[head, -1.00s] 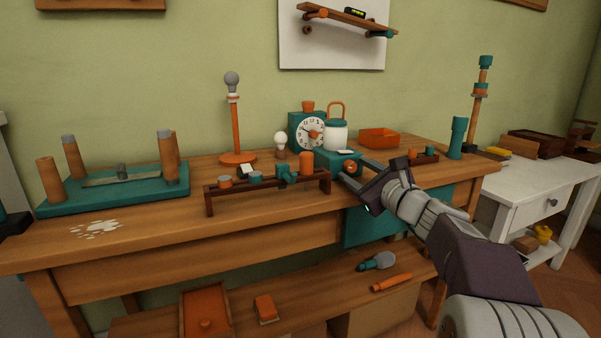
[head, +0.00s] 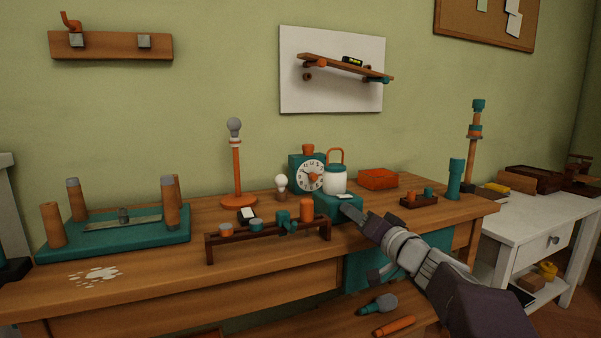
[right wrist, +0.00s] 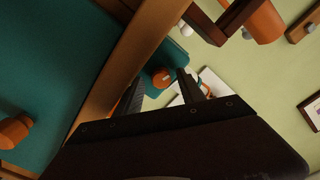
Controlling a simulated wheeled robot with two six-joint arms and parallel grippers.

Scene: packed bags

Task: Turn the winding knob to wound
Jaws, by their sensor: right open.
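A teal box (head: 325,208) stands near the front edge of the workbench. An orange round knob (right wrist: 162,78) shows on the teal box (right wrist: 153,88) in the right wrist view; in the head view my gripper hides it. I cannot read whether the knob is at wound. My right gripper (head: 356,244) is open and empty, close in front of the box with one finger above the other. In the wrist view the knob appears between the fingers (right wrist: 160,90), with no clear contact. My left gripper is not in view.
Behind the box stand a teal clock (head: 293,172) and a white jar (head: 335,181). A dark rack (head: 265,236) with orange and teal pieces stands just left. An orange tray (head: 378,180) and a small block (head: 418,201) lie right. The bench edge is below my gripper.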

